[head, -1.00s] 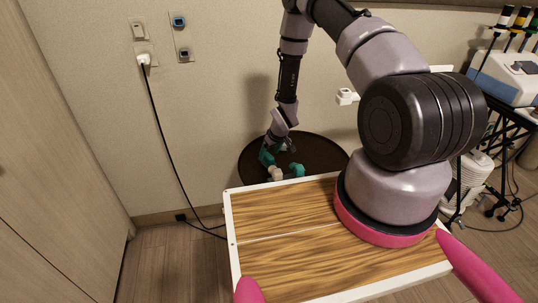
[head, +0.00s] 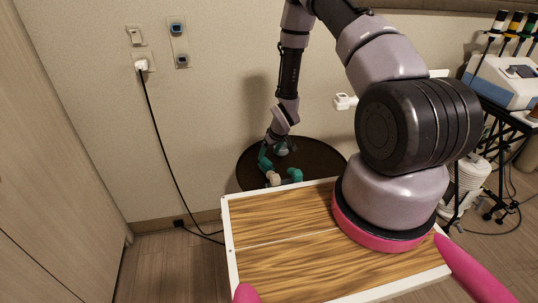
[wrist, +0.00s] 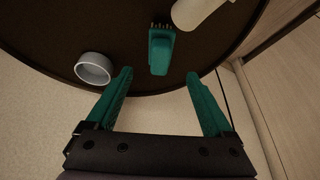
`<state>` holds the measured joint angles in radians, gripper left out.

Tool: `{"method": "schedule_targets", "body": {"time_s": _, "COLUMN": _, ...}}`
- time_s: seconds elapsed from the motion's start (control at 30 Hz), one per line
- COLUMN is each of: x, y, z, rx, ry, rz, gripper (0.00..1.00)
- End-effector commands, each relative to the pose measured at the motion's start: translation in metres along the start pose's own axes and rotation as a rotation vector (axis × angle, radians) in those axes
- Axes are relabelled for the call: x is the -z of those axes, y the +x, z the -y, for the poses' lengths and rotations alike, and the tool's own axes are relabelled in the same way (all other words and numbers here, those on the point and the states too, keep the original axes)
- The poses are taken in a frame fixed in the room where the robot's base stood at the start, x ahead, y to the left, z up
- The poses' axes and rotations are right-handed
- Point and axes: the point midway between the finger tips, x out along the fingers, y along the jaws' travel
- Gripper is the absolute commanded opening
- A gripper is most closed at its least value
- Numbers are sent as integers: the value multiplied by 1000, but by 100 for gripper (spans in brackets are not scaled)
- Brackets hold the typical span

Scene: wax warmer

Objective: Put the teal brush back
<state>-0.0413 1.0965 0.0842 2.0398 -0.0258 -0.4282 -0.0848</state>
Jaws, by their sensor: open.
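The teal brush (wrist: 161,52) lies on the dark round table (wrist: 130,25), its dark bristles at the end away from my gripper. In the wrist view it is just beyond my gripper (wrist: 158,76), roughly in line with the gap between the two teal fingers. The fingers are apart, with nothing between them. In the head view, my gripper (head: 280,169) is over the round table (head: 322,160); I cannot clearly tell the brush from the teal fingers there. A white round cup or ring (wrist: 94,68) is left of the brush.
A cream object (wrist: 196,9) sits close to the brush's right and also shows in the head view (head: 272,178). A wood-topped surface with a white rim (head: 228,245) stands in front of the round table. The wall (head: 215,120) is close behind.

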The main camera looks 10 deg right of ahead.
Motion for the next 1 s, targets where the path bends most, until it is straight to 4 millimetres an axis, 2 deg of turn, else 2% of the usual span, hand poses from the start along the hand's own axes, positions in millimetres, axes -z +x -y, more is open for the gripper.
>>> {"method": "schedule_targets", "body": {"time_s": 0.33, "x": 0, "y": -13, "z": 0, "rx": 0, "ry": 0, "rz": 0, "gripper": 86}}
{"method": "schedule_targets", "body": {"time_s": 0.77, "x": 0, "y": -16, "z": 0, "rx": 0, "ry": 0, "rz": -1, "gripper": 86}}
{"method": "schedule_targets", "body": {"time_s": 0.87, "x": 1, "y": -23, "z": 0, "rx": -1, "ry": 0, "rz": -2, "gripper": 86}}
{"method": "schedule_targets", "body": {"time_s": 1.0, "x": 1, "y": -47, "z": -1, "rx": -1, "ry": 0, "rz": -2, "gripper": 86}}
